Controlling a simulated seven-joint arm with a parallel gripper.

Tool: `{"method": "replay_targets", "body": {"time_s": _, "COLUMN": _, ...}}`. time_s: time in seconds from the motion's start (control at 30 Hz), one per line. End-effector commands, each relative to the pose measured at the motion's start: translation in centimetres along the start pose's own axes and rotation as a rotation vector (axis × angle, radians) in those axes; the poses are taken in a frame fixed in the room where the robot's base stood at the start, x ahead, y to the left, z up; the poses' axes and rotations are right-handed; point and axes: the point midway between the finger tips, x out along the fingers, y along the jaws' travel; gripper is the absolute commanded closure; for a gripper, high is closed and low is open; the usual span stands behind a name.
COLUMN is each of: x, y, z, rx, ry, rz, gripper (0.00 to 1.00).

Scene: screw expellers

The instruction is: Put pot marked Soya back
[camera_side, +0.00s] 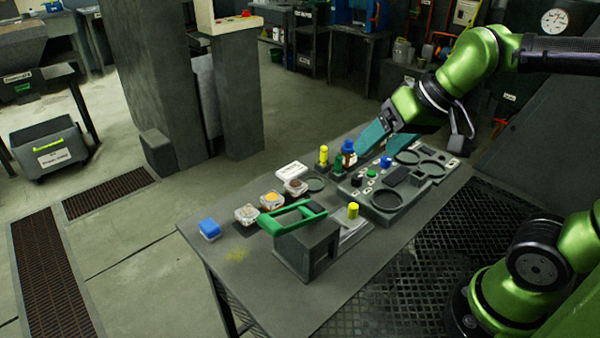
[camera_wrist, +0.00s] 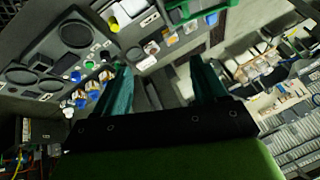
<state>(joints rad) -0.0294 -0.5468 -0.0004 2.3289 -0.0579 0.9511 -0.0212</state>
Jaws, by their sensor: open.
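Several small clear pots stand in a row on the grey table (camera_side: 330,283): one with pale contents (camera_side: 246,214), one with orange-tan contents (camera_side: 272,201) and one with dark brown contents (camera_side: 296,187). Their markings are too small to read, so I cannot tell which is Soya. My gripper (camera_side: 367,156) is open, with two teal fingers above the far side of the table. It is apart from the pots, which stand to its left. In the wrist view my gripper (camera_wrist: 160,64) has nothing between its fingers, and the pots show beyond them.
A grey panel with round recesses (camera_side: 388,199) lies below and right of my gripper. A brown bottle with a blue cap (camera_side: 348,157) and a yellow-topped bottle (camera_side: 323,156) stand close by. A green-handled device (camera_side: 305,245) and a blue block (camera_side: 209,229) sit nearer the left.

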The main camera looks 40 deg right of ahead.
Motion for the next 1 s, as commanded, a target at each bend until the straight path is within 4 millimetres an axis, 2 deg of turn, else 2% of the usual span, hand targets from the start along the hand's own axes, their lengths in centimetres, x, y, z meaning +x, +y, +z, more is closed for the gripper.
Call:
{"method": "replay_targets", "body": {"time_s": 0.1, "x": -0.8, "y": 1.0, "z": 2.4, "rx": 0.034, "ry": 0.049, "rz": -0.024, "gripper": 0.28}}
{"method": "replay_targets", "body": {"time_s": 0.23, "x": -0.9, "y": 1.5, "z": 3.6, "rx": 0.053, "ry": 0.072, "rz": -0.036, "gripper": 0.28}}
{"method": "replay_targets", "body": {"time_s": 1.0, "x": -0.9, "y": 1.6, "z": 3.8, "rx": 0.055, "ry": 0.074, "rz": -0.038, "gripper": 0.28}}
